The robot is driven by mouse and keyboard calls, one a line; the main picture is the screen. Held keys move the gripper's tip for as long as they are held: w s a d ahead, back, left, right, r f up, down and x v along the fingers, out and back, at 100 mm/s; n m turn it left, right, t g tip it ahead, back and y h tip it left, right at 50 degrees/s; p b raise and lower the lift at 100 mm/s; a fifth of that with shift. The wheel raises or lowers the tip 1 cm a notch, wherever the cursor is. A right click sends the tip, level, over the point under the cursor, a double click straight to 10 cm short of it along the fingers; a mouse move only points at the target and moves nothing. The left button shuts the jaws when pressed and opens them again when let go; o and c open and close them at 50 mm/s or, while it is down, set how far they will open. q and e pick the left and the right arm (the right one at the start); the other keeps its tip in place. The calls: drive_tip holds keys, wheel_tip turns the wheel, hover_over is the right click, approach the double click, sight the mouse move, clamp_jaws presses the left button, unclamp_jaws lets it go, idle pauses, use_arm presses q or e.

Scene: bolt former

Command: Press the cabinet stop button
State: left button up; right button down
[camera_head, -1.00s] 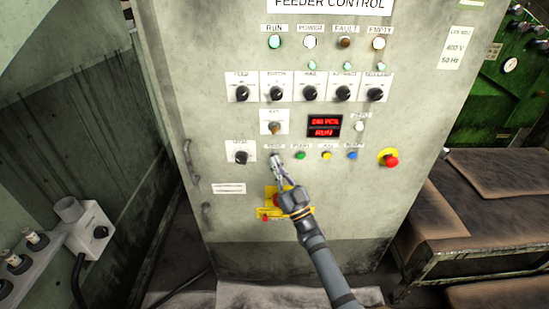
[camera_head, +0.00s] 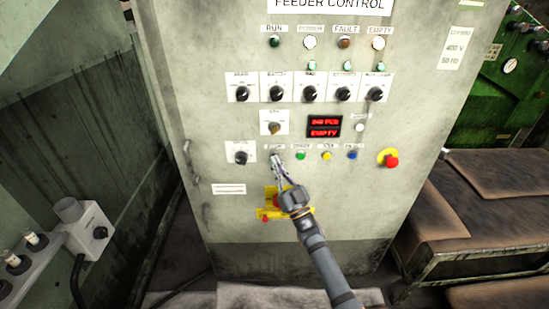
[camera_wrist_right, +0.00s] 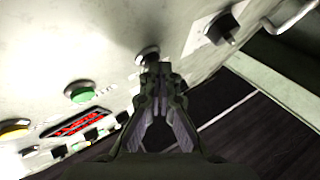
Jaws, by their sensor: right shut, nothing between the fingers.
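The feeder control cabinet (camera_head: 225,70) stands in front of me with its labelled panel. My right gripper (camera_head: 276,160) is shut and empty, its fingertips at the left end of the lower row of push buttons. The stop button is hidden behind the tips in the head view; its small label above is too blurred to read for certain. In the right wrist view, a dark button (camera_wrist_right: 148,53) in a metal ring sits right at the tips of my right gripper (camera_wrist_right: 160,70); they appear to touch it. My left gripper is not in view.
Green (camera_head: 300,156), yellow (camera_head: 326,156) and blue (camera_head: 352,155) buttons run to the right, then a red emergency button (camera_head: 391,161) on yellow. A black knob (camera_head: 240,157) is to the left. The RUN lamp (camera_head: 274,42) is dark.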

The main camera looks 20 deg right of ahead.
drive_tip(key=shift+s+a+p, duration=0.25)
drive_tip(key=shift+s+p, duration=0.2)
drive_tip(key=shift+s, duration=0.25)
drive_tip(key=s+p, duration=0.1)
drive_tip(key=s, duration=0.1)
drive_tip(key=s+a+p, duration=0.1)
drive_tip(key=s+p, duration=0.1)
drive_tip(key=shift+s+a, duration=0.15)
drive_tip(key=shift+s, duration=0.25)
drive_tip(key=shift+f, duration=0.1)
idle(0.3)
